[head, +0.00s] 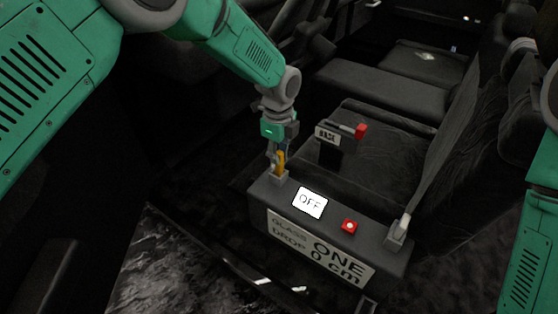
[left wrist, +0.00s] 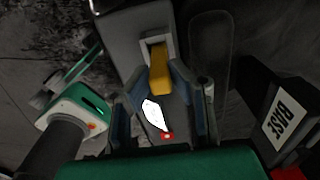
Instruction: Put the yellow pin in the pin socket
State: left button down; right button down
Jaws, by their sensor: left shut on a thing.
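The yellow pin (head: 281,160) is upright between the fingers of my left gripper (head: 276,162), which is shut on it. The grey square pin socket (head: 279,178) stands on the left end of a dark box. The pin's lower end is at the socket's mouth; I cannot tell how deep it sits. In the left wrist view, the pin (left wrist: 159,74) runs from between the fingers (left wrist: 160,68) to the pale socket frame (left wrist: 146,47). My right gripper is out of view.
The dark box (head: 390,262) carries a white OFF sign (head: 310,203), a red button (head: 349,227), a GLASS ONE DROP 0 cm label and a grey fitting (head: 397,236) at its right end. Behind it stands a dark labelled post with a red end (head: 360,131). Car seats surround it.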

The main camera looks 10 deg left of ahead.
pick_arm(q)
jog(key=shift+f, duration=0.8)
jog(key=c, duration=1.5)
grip_release()
jog(key=shift+a, duration=0.1)
jog(key=shift+o, duration=0.2)
jog(key=shift+r, duration=0.1)
notch_tip(320, 180, up, 12)
jog(key=p, duration=0.3)
jog(key=shift+s, duration=0.1)
